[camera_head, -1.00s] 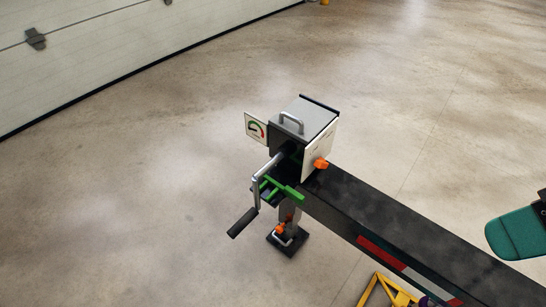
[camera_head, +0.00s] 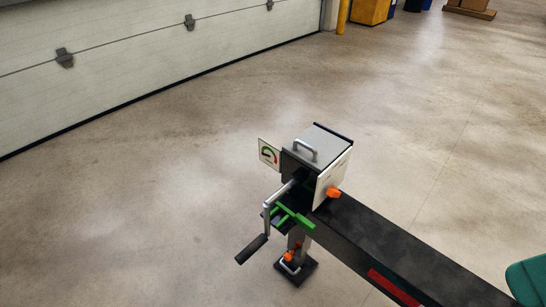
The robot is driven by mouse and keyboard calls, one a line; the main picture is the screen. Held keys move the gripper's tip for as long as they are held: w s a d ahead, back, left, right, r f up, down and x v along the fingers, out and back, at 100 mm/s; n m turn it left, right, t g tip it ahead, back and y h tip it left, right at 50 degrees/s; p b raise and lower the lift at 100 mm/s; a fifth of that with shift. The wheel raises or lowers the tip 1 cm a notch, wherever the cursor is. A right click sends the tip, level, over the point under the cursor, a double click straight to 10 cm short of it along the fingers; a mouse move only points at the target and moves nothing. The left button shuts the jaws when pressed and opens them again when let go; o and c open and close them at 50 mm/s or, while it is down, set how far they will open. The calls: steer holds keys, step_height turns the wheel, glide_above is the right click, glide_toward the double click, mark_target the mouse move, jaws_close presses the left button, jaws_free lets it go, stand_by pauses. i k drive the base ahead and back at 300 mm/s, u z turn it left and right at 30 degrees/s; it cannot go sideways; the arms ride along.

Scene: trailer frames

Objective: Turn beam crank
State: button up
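A grey box (camera_head: 322,143) with a metal handle sits on the beam above the crank. Green brackets (camera_head: 293,216) are beside the crank. My gripper is not clearly in view. A teal rounded part, cut off at the right edge, may be mine.
A support leg with a black foot (camera_head: 296,270) and orange parts stands on the floor under the beam end. An orange knob (camera_head: 333,192) sticks out at the box's side. The floor left of the crank is clear. A white garage door (camera_head: 130,65) and yellow post (camera_head: 342,17) are behind.

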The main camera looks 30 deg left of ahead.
mark_target(245, 254)
steer(key=k, duration=0.45)
steer(key=u, duration=1)
steer(key=i, duration=0.7)
steer(key=z, duration=0.25)
